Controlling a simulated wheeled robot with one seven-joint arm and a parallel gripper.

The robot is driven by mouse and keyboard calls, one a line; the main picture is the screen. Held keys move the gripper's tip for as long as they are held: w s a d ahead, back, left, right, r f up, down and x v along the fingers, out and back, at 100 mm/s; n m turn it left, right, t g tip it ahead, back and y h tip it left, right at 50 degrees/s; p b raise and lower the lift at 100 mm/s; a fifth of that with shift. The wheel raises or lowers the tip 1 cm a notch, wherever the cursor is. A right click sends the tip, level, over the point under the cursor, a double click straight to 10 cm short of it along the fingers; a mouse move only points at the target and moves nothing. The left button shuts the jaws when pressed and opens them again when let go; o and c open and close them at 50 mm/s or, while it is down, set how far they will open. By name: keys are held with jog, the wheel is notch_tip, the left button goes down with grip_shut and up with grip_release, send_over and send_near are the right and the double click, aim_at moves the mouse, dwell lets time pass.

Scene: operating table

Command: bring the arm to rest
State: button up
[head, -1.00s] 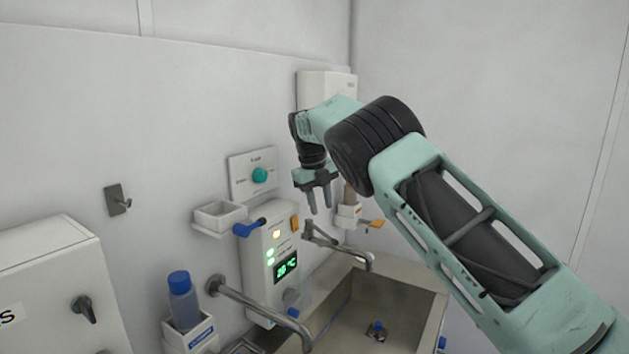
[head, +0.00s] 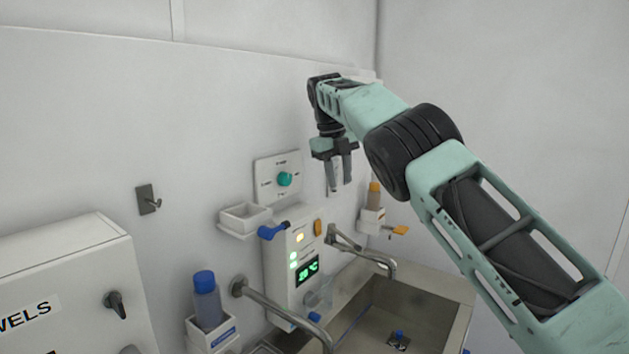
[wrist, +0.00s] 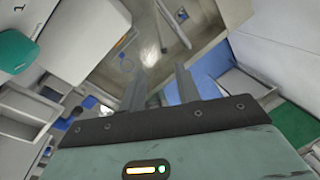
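My gripper (head: 341,188) hangs fingers down in the head view, in the air in front of the back wall, above and behind the sink (head: 425,315). Its two fingers are apart with a gap between them, and nothing shows in the gap. In the wrist view my gripper (wrist: 160,92) also shows its two fingers spread, with the sink area behind them. It touches nothing that I can see.
A wall dial plate with a teal knob (head: 284,179), a control box with a green display (head: 307,271) and two metal spouts stand near the sink. A blue-capped bottle (head: 207,301) and a towel cabinet (head: 70,290) are at left. The upper wall is clear.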

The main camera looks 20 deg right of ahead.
jog(key=s+a+f+n+y+b, duration=0.1)
jog(key=s+a+f+n+b, duration=0.1)
jog(key=s+a+f+n, duration=0.4)
jog(key=s+a+f+n+y+b, duration=0.2)
jog(key=s+a+n, duration=0.2)
jog(key=s+n, duration=0.5)
jog(key=s+a+f+n+y+b, duration=0.1)
jog(key=s+a+f+n+b, duration=0.1)
jog(key=s+a+f+n, duration=0.4)
jog(key=s+f+n+b, duration=0.1)
jog(key=s+f+n, duration=0.3)
jog(key=s+n, duration=0.6)
jog(key=s+f+n+h+b, duration=0.1)
jog(key=s+f+n, duration=0.4)
jog(key=s+n, duration=0.6)
jog(key=s+b, duration=0.1)
jog(key=s, duration=0.6)
jog(key=shift+d+f+b, duration=0.15)
jog(key=shift+d+b, duration=0.15)
jog(key=shift+d, duration=0.05)
jog(key=shift+a, duration=0.1)
